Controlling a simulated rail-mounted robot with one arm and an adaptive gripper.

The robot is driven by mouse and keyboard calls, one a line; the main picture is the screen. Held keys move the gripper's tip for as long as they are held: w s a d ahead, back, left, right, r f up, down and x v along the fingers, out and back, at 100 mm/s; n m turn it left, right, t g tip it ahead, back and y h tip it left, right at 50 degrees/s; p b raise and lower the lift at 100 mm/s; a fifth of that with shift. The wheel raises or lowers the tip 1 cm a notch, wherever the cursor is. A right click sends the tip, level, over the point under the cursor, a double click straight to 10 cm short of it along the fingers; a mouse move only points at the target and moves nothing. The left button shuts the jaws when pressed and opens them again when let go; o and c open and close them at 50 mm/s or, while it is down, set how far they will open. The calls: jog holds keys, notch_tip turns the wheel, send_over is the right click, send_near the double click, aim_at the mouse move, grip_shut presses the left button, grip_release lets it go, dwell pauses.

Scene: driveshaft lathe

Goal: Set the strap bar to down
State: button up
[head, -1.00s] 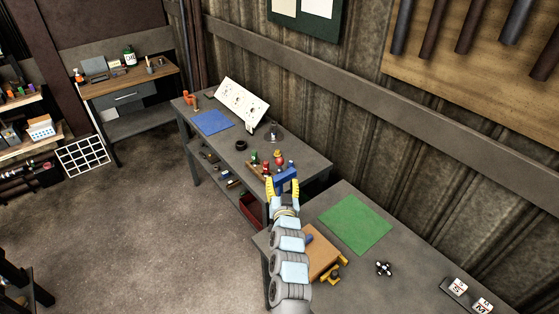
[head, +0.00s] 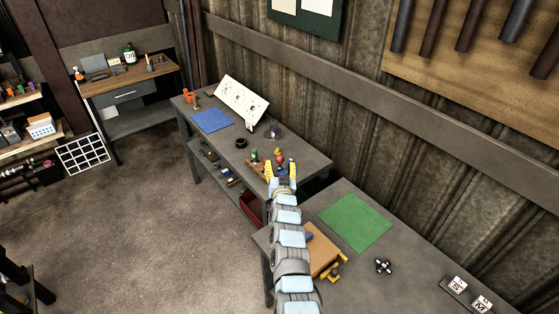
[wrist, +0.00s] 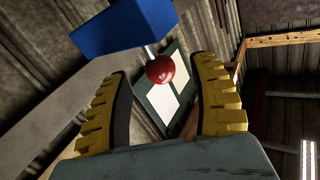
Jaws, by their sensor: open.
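My gripper (head: 281,169) is open, its two yellow fingers at the near right end of the far workbench. In the wrist view, the fingers (wrist: 162,85) stand apart on either side of a red ball knob (wrist: 160,69). The knob hangs on a short metal stem from a blue block (wrist: 122,27). I cannot tell whether this blue part is the strap bar, or how far beyond the fingertips the knob is. No finger visibly grips it. In the head view, my gripper and arm hide the blue part.
Small red and green pieces (head: 278,155) stand just beyond my gripper. The far bench also holds a blue mat (head: 212,121), a white slanted board (head: 240,98) and a dark ring (head: 241,144). A green mat (head: 355,223) and a wooden block (head: 322,252) lie on the near bench.

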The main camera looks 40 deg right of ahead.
aim_at(280, 163)
jog(key=shift+w+d+r, duration=0.15)
jog(key=shift+w+d, duration=0.2)
jog(key=shift+w, duration=0.1)
jog(key=shift+w+d, duration=0.2)
jog(key=shift+w, duration=0.1)
jog(key=shift+w+d, duration=0.35)
jog(key=shift+w, duration=0.15)
jog(key=shift+w+d, duration=0.15)
jog(key=shift+w, duration=0.05)
grip_shut()
